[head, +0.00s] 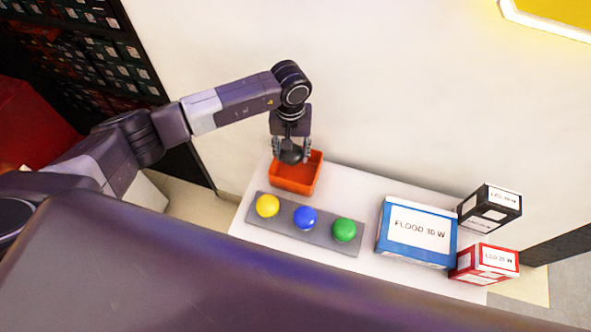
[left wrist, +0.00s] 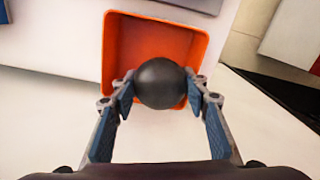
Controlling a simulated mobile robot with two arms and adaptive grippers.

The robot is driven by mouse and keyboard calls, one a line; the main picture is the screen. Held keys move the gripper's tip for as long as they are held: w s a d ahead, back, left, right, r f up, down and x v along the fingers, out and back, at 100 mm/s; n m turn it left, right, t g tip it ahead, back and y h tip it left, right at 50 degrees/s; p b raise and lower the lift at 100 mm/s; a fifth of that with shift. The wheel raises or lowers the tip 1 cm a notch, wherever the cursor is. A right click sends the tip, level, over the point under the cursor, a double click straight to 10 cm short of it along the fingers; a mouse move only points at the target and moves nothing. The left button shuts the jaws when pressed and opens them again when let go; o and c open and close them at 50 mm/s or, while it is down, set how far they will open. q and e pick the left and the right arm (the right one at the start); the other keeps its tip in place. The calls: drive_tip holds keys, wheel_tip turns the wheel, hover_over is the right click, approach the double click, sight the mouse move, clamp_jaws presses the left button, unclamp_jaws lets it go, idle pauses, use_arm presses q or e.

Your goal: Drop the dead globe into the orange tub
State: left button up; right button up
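The dead globe (left wrist: 162,84) is a dark grey ball, seen in the left wrist view between the two fingertips of my left gripper (left wrist: 160,92). The fingers touch it on both sides, so the gripper is shut on it. In the head view the globe (head: 290,152) hangs below my left gripper (head: 291,150), above the back part of the orange tub (head: 296,188). The tub is open-topped and looks empty; the wrist view also shows the tub (left wrist: 150,45), with the globe over its near edge. My right gripper is not in view.
A grey strip (head: 325,231) in front of the tub holds a yellow ball (head: 267,205), a blue ball (head: 305,217) and a green ball (head: 343,229). A blue box (head: 417,233), a black box (head: 489,208) and a red box (head: 484,263) stand at the white table's (head: 355,186) right. A wall is behind.

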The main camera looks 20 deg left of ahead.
use_arm(q)
drive_tip(key=o, duration=0.5)
drive_tip(key=shift+o, duration=0.2)
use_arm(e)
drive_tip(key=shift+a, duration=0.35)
use_arm(q)
drive_tip(key=shift+r, duration=0.5)
wheel_tip(320, 180, up, 11)
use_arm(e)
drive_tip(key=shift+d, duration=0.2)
